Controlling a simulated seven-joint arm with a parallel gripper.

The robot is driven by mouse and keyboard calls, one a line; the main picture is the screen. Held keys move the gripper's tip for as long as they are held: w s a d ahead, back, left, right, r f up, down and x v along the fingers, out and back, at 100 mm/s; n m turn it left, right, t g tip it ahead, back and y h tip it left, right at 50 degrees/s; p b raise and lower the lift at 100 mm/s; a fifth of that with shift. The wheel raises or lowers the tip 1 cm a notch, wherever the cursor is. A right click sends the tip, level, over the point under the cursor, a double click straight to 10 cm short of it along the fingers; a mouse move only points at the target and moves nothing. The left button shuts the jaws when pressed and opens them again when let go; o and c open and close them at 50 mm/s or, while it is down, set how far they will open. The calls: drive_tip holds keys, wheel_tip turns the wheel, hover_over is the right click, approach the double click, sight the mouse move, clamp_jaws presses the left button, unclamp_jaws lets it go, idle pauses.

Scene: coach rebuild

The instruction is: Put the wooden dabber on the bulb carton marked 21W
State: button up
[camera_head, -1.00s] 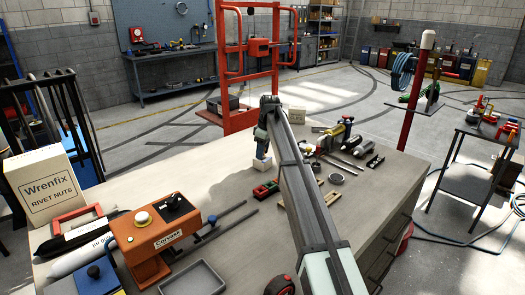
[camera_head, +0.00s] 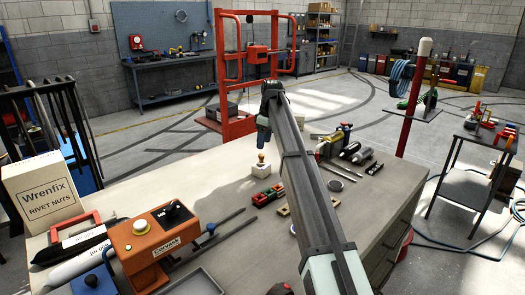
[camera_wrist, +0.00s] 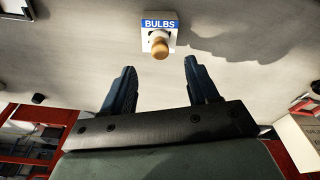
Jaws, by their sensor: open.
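The wooden dabber (camera_head: 261,158) stands upright on a small white carton (camera_head: 259,169) on the bench. In the wrist view the dabber's rounded tan end (camera_wrist: 160,50) covers part of the carton, whose blue band (camera_wrist: 160,24) reads BULBS. The 21W mark cannot be read. My gripper (camera_head: 262,146) is above the carton, apart from the dabber. In the wrist view my gripper (camera_wrist: 160,66) has its two dark fingers spread wide, with nothing between them.
Dark cylindrical tools (camera_head: 358,153) lie right of my arm. The bench left of the carton is clear.

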drive_tip(key=shift+s+d+r, duration=0.1)
drive_tip(key=shift+d+r, duration=0.05)
drive_tip(key=shift+r, duration=0.8)
drive_tip(key=shift+d+r, duration=0.1)
drive_tip(key=shift+r, duration=0.85)
drive_tip(key=shift+d, duration=0.1)
